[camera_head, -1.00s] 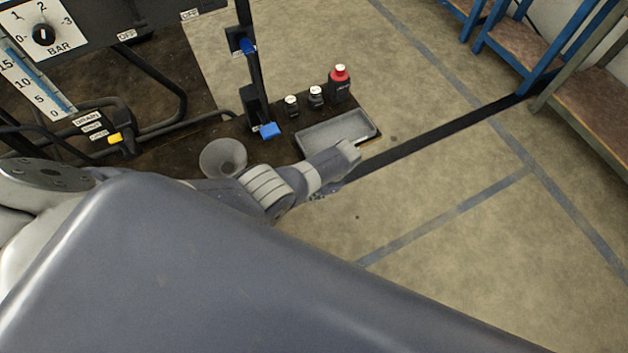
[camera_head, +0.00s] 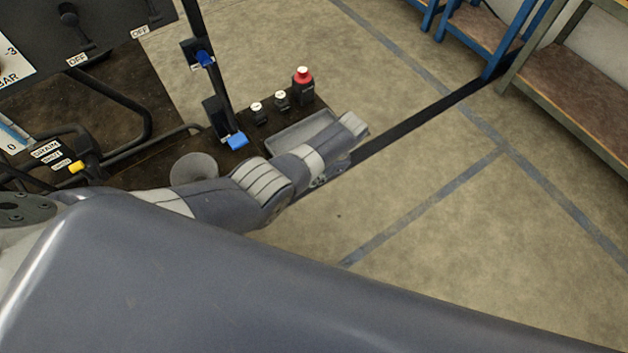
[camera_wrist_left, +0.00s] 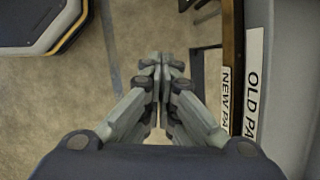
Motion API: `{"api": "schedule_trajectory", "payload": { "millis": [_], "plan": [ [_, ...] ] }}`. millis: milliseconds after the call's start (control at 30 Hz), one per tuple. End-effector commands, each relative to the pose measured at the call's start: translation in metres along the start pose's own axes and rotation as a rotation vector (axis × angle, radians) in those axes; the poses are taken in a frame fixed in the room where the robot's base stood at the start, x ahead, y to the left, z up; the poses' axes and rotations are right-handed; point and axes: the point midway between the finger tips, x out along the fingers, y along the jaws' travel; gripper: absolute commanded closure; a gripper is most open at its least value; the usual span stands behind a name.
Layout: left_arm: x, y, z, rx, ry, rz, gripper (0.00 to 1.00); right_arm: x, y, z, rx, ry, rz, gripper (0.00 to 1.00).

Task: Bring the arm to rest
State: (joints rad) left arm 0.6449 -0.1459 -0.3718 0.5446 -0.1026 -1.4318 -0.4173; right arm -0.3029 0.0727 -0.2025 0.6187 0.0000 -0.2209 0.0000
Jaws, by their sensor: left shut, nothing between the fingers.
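My left arm reaches in from the left in the head view, with its end (camera_head: 352,126) over the right side of a grey tray on a dark bench. I cannot make out its fingers there. In the left wrist view my left gripper (camera_wrist_left: 164,62) is shut, its fingertips together and nothing between them. Bare floor shows beyond the fingers. My right gripper is not in view.
A labelled panel (camera_wrist_left: 253,80) stands right in the wrist view. The floor (camera_head: 430,215) right of the bench is clear.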

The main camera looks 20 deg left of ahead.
Motion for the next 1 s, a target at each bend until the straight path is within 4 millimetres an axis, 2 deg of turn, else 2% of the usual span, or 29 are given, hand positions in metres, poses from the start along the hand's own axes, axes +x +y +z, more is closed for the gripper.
{"api": "schedule_trajectory", "payload": {
  "millis": [467,567,667,767,800,900,1000],
  "plan": [
    [0.001,0.000,0.000,0.000,0.001,0.000,1.00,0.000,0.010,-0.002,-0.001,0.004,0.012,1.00],
    [0.015,0.007,0.004,-0.010,0.007,0.009,1.00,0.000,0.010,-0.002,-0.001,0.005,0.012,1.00],
    [0.054,0.027,0.014,-0.042,0.034,0.031,1.00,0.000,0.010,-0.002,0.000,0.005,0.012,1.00],
    [0.112,0.062,0.033,-0.105,0.081,0.063,1.00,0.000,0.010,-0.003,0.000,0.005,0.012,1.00],
    [0.137,0.077,0.044,-0.137,0.104,0.076,1.00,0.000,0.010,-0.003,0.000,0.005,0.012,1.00],
    [0.193,0.119,0.077,-0.224,0.158,0.103,1.00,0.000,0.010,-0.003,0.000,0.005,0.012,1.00],
    [0.241,0.161,0.117,-0.318,0.207,0.125,1.00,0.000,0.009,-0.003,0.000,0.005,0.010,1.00]
  ]
}}
